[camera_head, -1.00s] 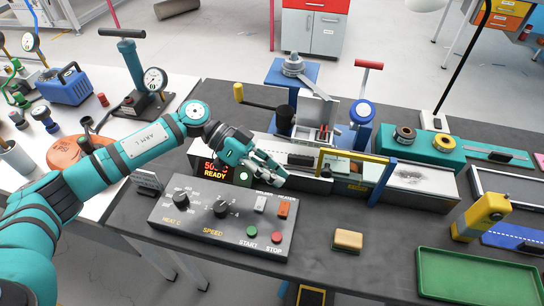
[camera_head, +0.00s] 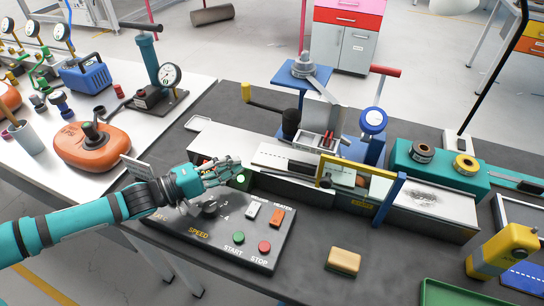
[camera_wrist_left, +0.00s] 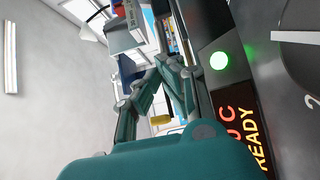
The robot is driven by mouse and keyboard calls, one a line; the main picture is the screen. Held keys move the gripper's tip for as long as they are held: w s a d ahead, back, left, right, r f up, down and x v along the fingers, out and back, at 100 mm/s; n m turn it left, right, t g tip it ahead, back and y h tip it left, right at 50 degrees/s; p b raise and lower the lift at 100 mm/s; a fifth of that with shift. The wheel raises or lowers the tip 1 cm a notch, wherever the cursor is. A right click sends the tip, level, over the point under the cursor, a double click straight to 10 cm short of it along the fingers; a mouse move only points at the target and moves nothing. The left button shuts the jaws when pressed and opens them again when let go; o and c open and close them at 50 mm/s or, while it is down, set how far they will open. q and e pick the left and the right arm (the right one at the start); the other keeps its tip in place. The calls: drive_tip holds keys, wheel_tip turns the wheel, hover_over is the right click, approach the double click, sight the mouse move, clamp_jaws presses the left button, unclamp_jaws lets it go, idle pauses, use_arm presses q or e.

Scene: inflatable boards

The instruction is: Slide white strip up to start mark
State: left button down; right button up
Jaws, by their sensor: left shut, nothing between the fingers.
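My left gripper (camera_head: 232,168) is shut and empty. It is over the near side of the machine bed, beside the lit green lamp (camera_head: 241,179). A pale, strip-like surface (camera_head: 284,156) lies along the bed to its right and runs toward the yellow gantry; I cannot tell the strip from the bed plate with certainty. The fingers show no clear contact with it. In the left wrist view the shut fingers (camera_wrist_left: 163,66) are beside the green lamp (camera_wrist_left: 219,61) and the READY display (camera_wrist_left: 252,135). I cannot make out the start mark. My right gripper is not in view.
A yellow and blue gantry (camera_head: 356,166) spans the bed. A tan block (camera_head: 343,261) sits on the dark table, with free room around it. A green tray (camera_head: 462,294) is at front right.

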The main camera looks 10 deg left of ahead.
sight(285, 173)
use_arm(q)
drive_tip(key=x, duration=0.6)
drive_tip(key=shift+d+r+p, duration=0.15)
drive_tip(key=shift+p, duration=0.25)
drive_tip(key=d, duration=0.3)
drive_tip(key=shift+d+p, duration=0.15)
drive_tip(key=shift+p, duration=0.25)
drive_tip(key=shift+d, duration=0.45)
drive_tip(key=d+p, duration=0.1)
drive_tip(key=d, duration=0.2)
drive_tip(key=shift+s+d+p, duration=0.1)
drive_tip(key=shift+s+p, duration=0.05)
drive_tip(key=shift+p, duration=0.15)
drive_tip(key=shift+d, duration=0.15)
